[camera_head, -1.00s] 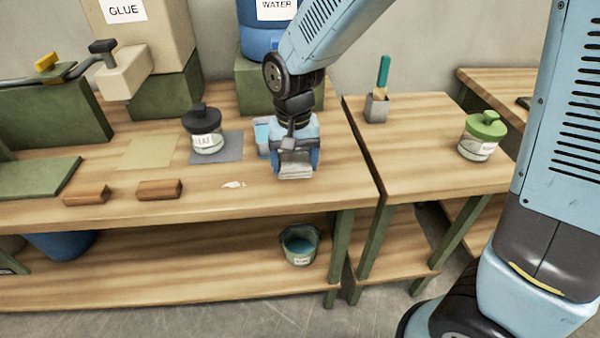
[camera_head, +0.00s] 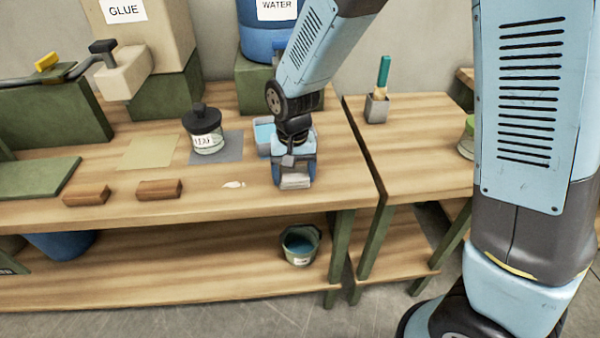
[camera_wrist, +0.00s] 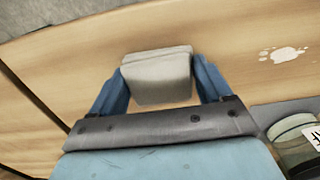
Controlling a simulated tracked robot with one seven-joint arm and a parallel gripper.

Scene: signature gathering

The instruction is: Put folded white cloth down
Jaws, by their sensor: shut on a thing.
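My gripper (camera_head: 294,180) is low over the front right part of the wooden bench (camera_head: 340,175). It is shut on the folded white cloth (camera_wrist: 158,78), which sits between the two blue fingers in the wrist view. In the head view the cloth (camera_head: 295,182) shows as a pale block below my gripper. I cannot tell whether its underside touches the bench top.
A white spill (camera_head: 233,184) lies left of my gripper. A black-lidded jar (camera_head: 206,130) stands on a grey mat (camera_head: 230,148), and a pale blue tray (camera_head: 264,135) is behind my gripper. Two brown blocks (camera_head: 159,189) lie left. A gap separates the right bench (camera_head: 420,150).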

